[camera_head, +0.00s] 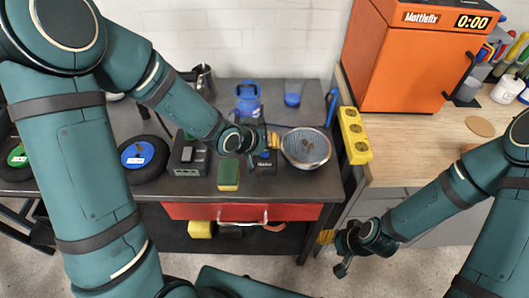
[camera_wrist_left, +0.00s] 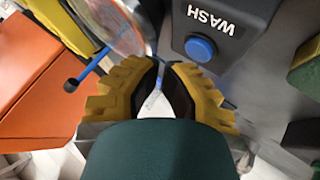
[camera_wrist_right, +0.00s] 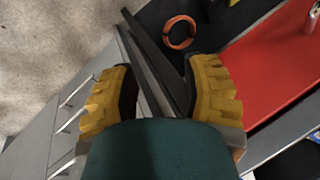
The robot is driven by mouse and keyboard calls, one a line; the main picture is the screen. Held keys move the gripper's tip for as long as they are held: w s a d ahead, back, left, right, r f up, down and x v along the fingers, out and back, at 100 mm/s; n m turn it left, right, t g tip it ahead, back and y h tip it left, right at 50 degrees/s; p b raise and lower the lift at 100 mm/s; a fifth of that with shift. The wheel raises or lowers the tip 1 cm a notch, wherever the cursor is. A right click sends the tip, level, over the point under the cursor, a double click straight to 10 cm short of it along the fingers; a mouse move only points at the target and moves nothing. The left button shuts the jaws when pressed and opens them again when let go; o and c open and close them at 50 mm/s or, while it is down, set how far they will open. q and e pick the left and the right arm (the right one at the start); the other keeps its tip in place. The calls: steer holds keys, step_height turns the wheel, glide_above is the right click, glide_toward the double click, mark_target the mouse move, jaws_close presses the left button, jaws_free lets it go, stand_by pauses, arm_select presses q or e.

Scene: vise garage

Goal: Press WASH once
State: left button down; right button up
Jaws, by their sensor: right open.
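The WASH box (camera_wrist_left: 225,25) is a dark unit with a white WASH label and a round blue button (camera_wrist_left: 201,48) in the left wrist view. In the head view the box (camera_head: 265,167) is partly hidden under my left gripper (camera_head: 273,141). The left gripper's yellow fingers (camera_wrist_left: 161,66) have their tips together, with nothing seen between them. The button shows just beyond and right of the tips in the left wrist view, apart from them. My right gripper (camera_head: 326,240) is open and empty, low in front of the bench; its spread fingers show in the right wrist view (camera_wrist_right: 162,75).
A round glass-topped dish (camera_head: 306,147) stands right of the box. A green-yellow sponge (camera_head: 228,174), another dark box (camera_head: 189,157) and a blue-centred disc (camera_head: 140,155) lie left. A yellow socket strip (camera_head: 354,135) and an orange machine (camera_head: 414,60) are at right.

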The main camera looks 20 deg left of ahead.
mark_target(268, 153)
arm_select(q)
steer(key=shift+f, duration=0.1)
stand_by(0.3)
steer(key=shift+f+b, duration=0.35)
steer(key=shift+b, duration=0.1)
steer(key=shift+f+b, duration=0.3)
steer(key=shift+f, duration=0.15)
stand_by(0.5)
steer(key=shift+r, duration=0.1)
steer(key=shift+r+p, duration=0.7)
steer(key=shift+r, duration=0.1)
step_height(268, 153, up, 5)
steer(key=p, duration=0.4)
stand_by(0.3)
